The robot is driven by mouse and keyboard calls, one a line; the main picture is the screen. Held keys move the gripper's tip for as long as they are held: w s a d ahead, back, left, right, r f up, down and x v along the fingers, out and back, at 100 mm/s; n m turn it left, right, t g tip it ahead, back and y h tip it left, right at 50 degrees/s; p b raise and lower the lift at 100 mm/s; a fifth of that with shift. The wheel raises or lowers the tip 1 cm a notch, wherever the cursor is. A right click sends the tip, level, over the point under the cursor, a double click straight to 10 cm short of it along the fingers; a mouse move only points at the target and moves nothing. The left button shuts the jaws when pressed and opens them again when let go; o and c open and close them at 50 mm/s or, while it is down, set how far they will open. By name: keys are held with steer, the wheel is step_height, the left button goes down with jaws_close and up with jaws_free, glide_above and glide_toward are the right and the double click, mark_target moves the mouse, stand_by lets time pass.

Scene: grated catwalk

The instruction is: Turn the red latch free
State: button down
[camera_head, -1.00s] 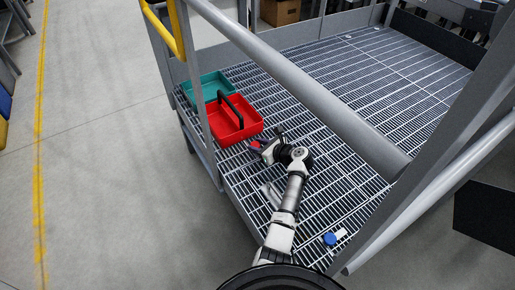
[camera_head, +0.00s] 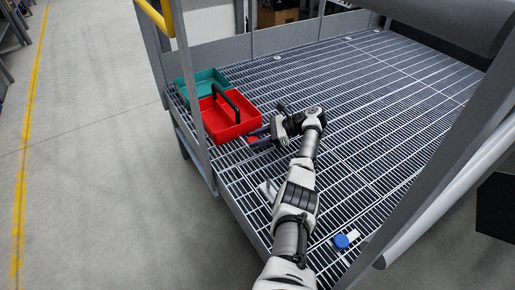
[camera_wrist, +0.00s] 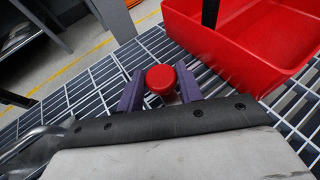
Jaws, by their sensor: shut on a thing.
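The red latch is a round red knob (camera_wrist: 161,79), seen in the wrist view between the two purple fingers of my gripper (camera_wrist: 160,92). My gripper is shut on it, with a finger at each side. In the head view my gripper (camera_head: 257,138) reaches low over the grating, just in front of the red tray. Only a small bit of the red latch (camera_head: 252,140) shows there, and its mount is hidden by the fingers.
A red tray (camera_head: 228,133) with a black handle stands just beyond my gripper, with a teal tray (camera_head: 203,82) behind it. A blue knob (camera_head: 341,241) on a white piece lies near the grating's front. Grey rails and posts (camera_head: 198,125) border the catwalk. The far grating is clear.

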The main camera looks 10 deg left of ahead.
steer(key=shift+f+n+g+h+b, duration=0.15)
steer(key=shift+n+g+h+b, duration=0.45)
steer(key=shift+b, duration=1.45)
steer(key=c, duration=0.9)
jaws_free()
steer(key=shift+a, duration=0.1)
steer(key=shift+c, duration=0.2)
steer(key=shift+g+y, duration=0.3)
step_height(320, 180, up, 20)
steer(key=p, duration=1.3)
steer(key=shift+p, duration=0.35)
